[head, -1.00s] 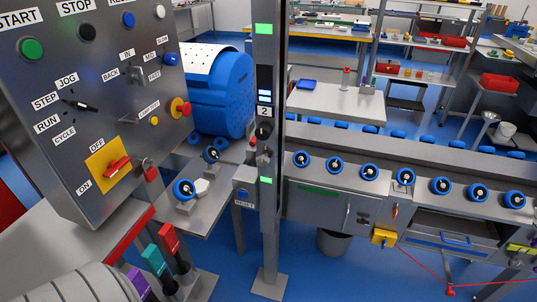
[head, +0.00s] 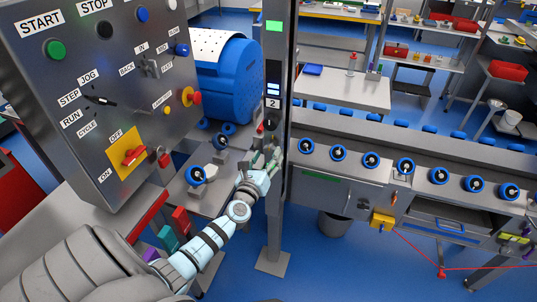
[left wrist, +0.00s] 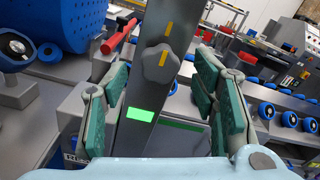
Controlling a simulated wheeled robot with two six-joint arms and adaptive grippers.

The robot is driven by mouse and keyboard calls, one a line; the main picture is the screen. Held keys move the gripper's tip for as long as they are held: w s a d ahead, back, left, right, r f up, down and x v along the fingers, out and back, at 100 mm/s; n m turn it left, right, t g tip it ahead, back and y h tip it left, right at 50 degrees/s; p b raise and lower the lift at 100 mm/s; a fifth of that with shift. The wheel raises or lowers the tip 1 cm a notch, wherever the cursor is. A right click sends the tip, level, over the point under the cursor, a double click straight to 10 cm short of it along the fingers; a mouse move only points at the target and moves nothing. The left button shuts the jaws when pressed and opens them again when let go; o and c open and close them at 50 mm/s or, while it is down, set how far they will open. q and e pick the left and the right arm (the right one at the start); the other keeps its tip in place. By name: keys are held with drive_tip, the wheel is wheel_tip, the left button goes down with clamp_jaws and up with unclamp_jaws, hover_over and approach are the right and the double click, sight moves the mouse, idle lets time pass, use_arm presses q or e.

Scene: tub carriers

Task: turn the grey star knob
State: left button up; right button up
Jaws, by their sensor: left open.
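The grey star knob (left wrist: 161,64) sits on the front of a grey upright post in the left wrist view. A yellow mark shows on its face, and another yellow mark is on the post above it. My left gripper (left wrist: 163,70) is open, with one green-padded finger on each side of the knob in the picture; contact is not visible. In the head view my left gripper (head: 264,158) is at the post (head: 276,205), below the number 2 label, and hides part of that area. My right gripper is not in view.
A control panel (head: 75,165) with buttons and a red switch stands at the left. A blue drum (head: 225,85) is behind it. A grey bench (head: 340,170) with several blue-rimmed round parts runs right of the post. A green-lit plate (left wrist: 140,114) is below the knob.

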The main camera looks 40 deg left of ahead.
use_arm(q)
drive_tip(key=shift+x, duration=1.15)
drive_tip(key=shift+s, duration=0.1)
drive_tip(key=c, duration=1.2)
drive_tip(key=shift+o, duration=0.2)
